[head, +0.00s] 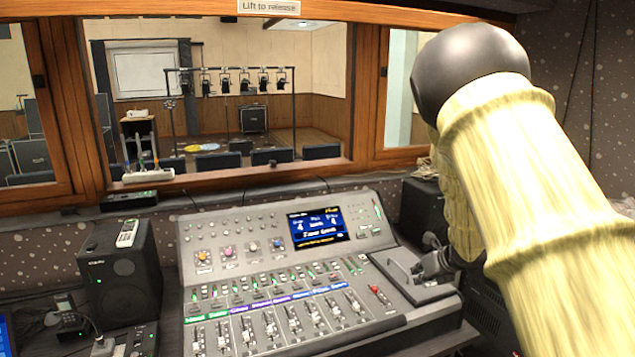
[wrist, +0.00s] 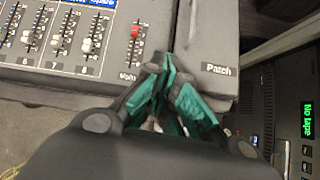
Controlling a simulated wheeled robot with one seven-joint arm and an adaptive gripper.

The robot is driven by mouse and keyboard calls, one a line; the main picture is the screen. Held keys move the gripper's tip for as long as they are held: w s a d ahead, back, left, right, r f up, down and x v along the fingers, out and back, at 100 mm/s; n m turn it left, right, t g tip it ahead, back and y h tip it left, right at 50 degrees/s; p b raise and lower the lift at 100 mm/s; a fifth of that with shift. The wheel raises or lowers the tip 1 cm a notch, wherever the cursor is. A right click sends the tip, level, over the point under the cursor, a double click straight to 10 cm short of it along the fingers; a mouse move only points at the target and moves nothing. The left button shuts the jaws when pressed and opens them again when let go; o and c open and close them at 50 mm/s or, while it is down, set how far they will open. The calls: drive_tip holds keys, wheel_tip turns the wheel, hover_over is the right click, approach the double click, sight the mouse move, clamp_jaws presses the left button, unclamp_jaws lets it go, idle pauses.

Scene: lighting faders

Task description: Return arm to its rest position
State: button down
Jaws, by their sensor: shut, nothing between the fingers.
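My arm comes in from the right in the head view, with a black joint and pale yellow link covers. My gripper (head: 437,264) hangs at the right end of the lighting console (head: 285,262), its fingers partly hidden by the arm. In the wrist view the teal fingertips of my gripper (wrist: 172,80) are together and empty. They are close to the console's front right edge, near the red-capped fader (wrist: 136,32) and the Patch panel (wrist: 219,68). I cannot tell whether they touch it. The red fader also shows in the head view (head: 375,290).
A black speaker (head: 122,272) stands left of the console, and another dark box (head: 424,209) stands behind its right end. A wood-framed window (head: 220,188) runs along the back. A rack unit with a green "No tape" display (wrist: 307,120) is at the right in the wrist view.

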sight(411, 317)
drive_tip(key=f+m, duration=0.1)
drive_tip(key=f, duration=0.1)
drive_tip(key=f+m, duration=0.1)
drive_tip(key=f, duration=0.2)
drive_tip(key=f+m, duration=0.1)
drive_tip(key=f, duration=0.1)
drive_tip(key=shift+a+f+g, duration=0.3)
drive_tip(key=shift+a, duration=0.1)
drive_tip(key=s+a+f+m+g, duration=0.2)
drive_tip(key=s+a+f+m, duration=0.1)
drive_tip(key=s+f+m, duration=1.45)
drive_tip(key=s+f+m+g+h, duration=0.1)
drive_tip(key=s+f+m, duration=0.3)
drive_tip(key=s, duration=0.8)
drive_tip(key=s+a+f+m+g+h, duration=0.1)
drive_tip(key=s+f+m+g, duration=0.1)
drive_tip(key=s+m, duration=0.6)
drive_tip(key=s+a+f+m+g+h, duration=0.1)
drive_tip(key=s+f+m, duration=0.4)
drive_tip(key=s, duration=1.1)
drive_tip(key=shift+a+f+m+g, duration=0.15)
drive_tip(key=shift+f+m+g, duration=0.15)
drive_tip(key=shift+m+g, duration=0.45)
